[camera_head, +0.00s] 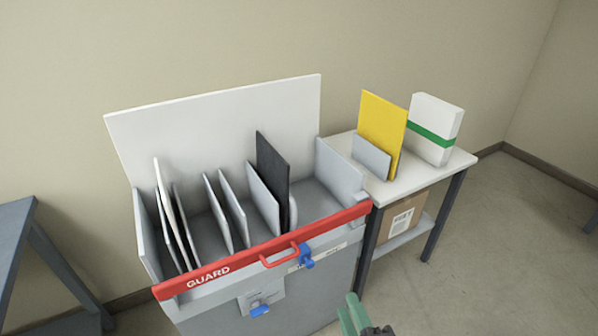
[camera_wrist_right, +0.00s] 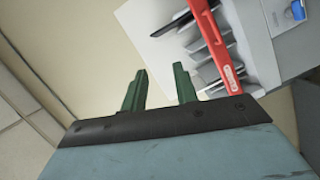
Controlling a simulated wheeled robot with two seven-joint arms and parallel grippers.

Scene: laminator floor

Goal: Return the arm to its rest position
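My right gripper (camera_head: 350,304) shows at the bottom edge of the head view, in front of the grey machine and right of its middle. In the right wrist view its two green fingers (camera_wrist_right: 160,72) stand apart with nothing between them, so it is open and empty. Most of my right arm is out of view. My left gripper and arm are not in the head view.
The grey machine (camera_head: 215,318) has a red GUARD bar (camera_head: 215,270) with a handle, blue knobs and several upright plates. A white side table (camera_head: 440,168) holds a yellow panel (camera_head: 381,125) and white box (camera_head: 436,118). A blue-grey table (camera_head: 14,235) stands left.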

